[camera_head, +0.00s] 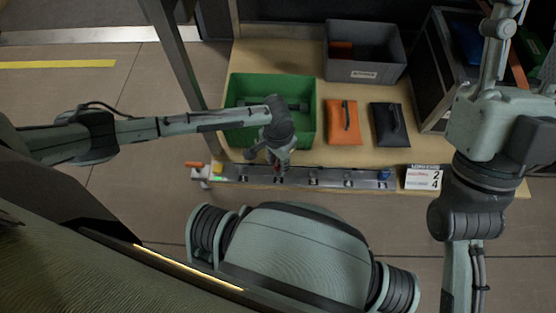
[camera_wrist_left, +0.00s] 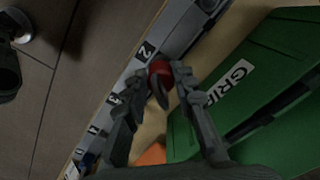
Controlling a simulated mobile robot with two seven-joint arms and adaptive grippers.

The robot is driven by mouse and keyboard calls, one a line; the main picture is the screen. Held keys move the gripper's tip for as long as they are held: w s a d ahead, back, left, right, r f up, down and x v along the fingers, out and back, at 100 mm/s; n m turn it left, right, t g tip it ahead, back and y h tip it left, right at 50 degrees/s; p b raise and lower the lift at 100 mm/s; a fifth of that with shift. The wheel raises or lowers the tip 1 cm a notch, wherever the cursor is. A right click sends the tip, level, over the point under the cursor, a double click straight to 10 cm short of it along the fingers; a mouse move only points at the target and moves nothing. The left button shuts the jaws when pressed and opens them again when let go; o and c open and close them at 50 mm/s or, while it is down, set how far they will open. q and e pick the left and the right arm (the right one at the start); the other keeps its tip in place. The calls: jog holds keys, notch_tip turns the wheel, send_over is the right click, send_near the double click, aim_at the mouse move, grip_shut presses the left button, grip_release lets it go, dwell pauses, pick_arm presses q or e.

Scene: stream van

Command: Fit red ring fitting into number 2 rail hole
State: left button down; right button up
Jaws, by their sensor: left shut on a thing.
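My left gripper (camera_head: 277,168) hangs over the left part of the grey rail (camera_head: 330,177) along the table's front edge. In the left wrist view its two fingers (camera_wrist_left: 162,80) are shut on the red ring fitting (camera_wrist_left: 160,69). The fitting is close to the rail, right by a white label with the number 2 (camera_wrist_left: 146,50). I cannot tell whether it touches the rail, and the hole under it is hidden. In the head view the fitting is mostly hidden by the gripper. My right arm is at the right; its gripper is outside the picture.
A green bin (camera_head: 312,112) stands just behind my left gripper. An orange pouch (camera_head: 343,122) and a black pouch (camera_head: 389,125) lie to its right. A grey crate (camera_head: 364,71) stands at the back. A card (camera_head: 423,178) with 2 and 4 is at the rail's right end.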

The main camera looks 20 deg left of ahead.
pick_arm(q)
jog(key=shift+f+b, duration=0.35)
jog(key=shift+f, duration=1.05)
jog(key=c, duration=1.2)
grip_release()
jog(key=shift+o, duration=0.2)
notch_tip(320, 180, up, 12)
jog(key=shift+r, duration=0.1)
jog(key=shift+s, duration=0.1)
